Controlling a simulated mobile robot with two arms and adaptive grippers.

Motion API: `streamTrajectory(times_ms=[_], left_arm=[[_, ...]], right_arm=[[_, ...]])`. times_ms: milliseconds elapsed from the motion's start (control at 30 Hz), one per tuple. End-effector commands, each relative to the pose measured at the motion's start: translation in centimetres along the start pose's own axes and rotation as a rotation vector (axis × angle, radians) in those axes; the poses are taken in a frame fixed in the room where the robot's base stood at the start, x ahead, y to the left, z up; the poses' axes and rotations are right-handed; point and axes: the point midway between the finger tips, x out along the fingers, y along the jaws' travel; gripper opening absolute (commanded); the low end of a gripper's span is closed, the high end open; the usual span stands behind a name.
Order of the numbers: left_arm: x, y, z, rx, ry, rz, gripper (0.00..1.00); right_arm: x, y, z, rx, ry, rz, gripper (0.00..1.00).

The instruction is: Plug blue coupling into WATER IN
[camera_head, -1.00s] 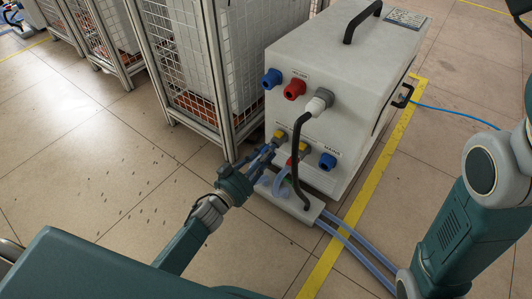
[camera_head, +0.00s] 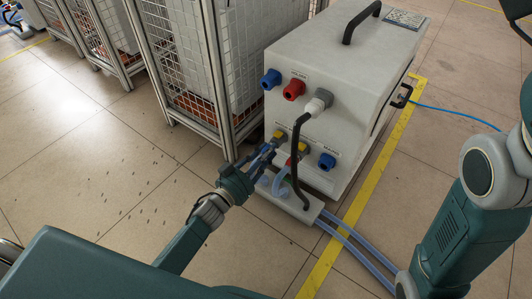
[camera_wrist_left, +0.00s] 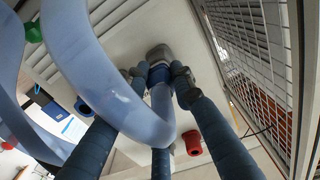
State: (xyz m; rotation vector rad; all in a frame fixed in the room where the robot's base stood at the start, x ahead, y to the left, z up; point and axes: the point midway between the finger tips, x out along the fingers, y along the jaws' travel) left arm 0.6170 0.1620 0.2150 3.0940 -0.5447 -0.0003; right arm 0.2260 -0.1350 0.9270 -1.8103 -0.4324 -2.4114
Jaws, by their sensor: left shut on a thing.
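My left gripper (camera_head: 262,158) is at the lower left of the heater's front face. In the left wrist view, its fingers (camera_wrist_left: 158,78) are shut on the blue coupling (camera_wrist_left: 158,73), from which a translucent blue hose (camera_wrist_left: 125,100) loops back. The coupling is up against a grey fitting (camera_wrist_left: 159,52) on the panel; I cannot tell whether it is fully seated. In the head view the coupling is largely hidden by the fingers, just below a yellow-collared port (camera_head: 280,136). A second yellow-collared port (camera_head: 304,148) is to its right. My right gripper is out of view.
The heater (camera_head: 345,75) has blue (camera_head: 271,78) and red (camera_head: 293,90) connectors above and a thick black cable (camera_head: 296,160) hanging in front. A wire-mesh cage (camera_head: 190,80) stands close on the left. Hoses (camera_head: 355,240) run along the floor at the lower right.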

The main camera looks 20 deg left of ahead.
Motion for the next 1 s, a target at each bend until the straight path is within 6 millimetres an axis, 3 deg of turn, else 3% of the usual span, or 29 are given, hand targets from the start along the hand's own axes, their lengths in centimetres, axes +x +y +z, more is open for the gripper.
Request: streamTrajectory(times_ms=[433,467,567,867,1000], left_arm=[[0.8,0.0,-0.1,0.001,0.002,0.0,0.0],[0.7,0.0,-0.1,0.001,0.001,0.0,0.28],[0.7,0.0,-0.1,0.001,0.001,0.0,0.46],[0.6,0.0,0.0,0.0,0.0,0.0,0.46],[-0.7,0.0,0.1,0.0,-0.001,-0.001,0.46]], right_arm=[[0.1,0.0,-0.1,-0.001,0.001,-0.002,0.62],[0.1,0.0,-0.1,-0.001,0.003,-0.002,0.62],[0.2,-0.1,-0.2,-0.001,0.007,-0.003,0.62],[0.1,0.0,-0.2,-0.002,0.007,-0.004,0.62],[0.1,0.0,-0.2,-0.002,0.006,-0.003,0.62]])
